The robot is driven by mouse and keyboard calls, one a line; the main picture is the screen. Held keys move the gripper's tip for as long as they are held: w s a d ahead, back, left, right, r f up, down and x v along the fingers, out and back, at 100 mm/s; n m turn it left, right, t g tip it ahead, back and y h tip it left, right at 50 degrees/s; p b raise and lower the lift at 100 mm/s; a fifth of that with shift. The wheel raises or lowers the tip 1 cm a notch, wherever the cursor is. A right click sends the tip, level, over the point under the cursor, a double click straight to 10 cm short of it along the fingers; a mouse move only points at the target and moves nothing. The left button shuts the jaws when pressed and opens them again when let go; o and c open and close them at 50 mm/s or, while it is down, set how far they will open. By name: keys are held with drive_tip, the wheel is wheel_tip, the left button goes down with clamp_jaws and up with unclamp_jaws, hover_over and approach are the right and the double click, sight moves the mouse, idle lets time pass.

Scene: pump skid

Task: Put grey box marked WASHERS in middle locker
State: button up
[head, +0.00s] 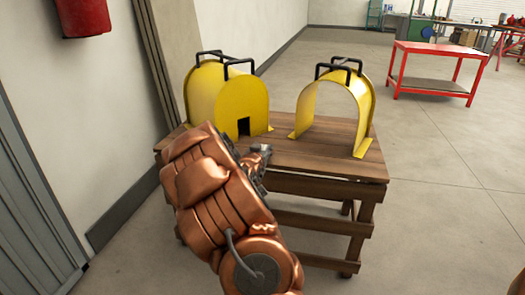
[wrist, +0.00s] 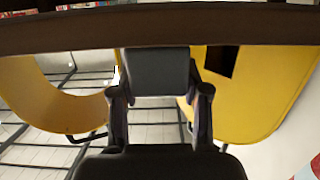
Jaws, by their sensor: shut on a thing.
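My gripper (head: 262,152) is at the front edge of the wooden table in the head view, partly hidden by my copper arm. In the wrist view, my gripper (wrist: 158,88) is shut on a dark grey block, which looks like the grey box (wrist: 157,70). No WASHERS marking shows on the side I see. The box cannot be made out clearly in the head view. I see no locker that I can identify as the middle one.
Two yellow arched guards with black handles, left (head: 242,103) and right (head: 366,100), stand on the wooden table (head: 310,160). A grey ribbed panel (head: 35,190) is at the left, a red table (head: 440,52) at the back right. The floor right of the wooden table is clear.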

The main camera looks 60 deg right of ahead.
drive_tip(key=shift+f, duration=0.1)
drive_tip(key=o, duration=1.2)
drive_tip(key=shift+o, duration=0.2)
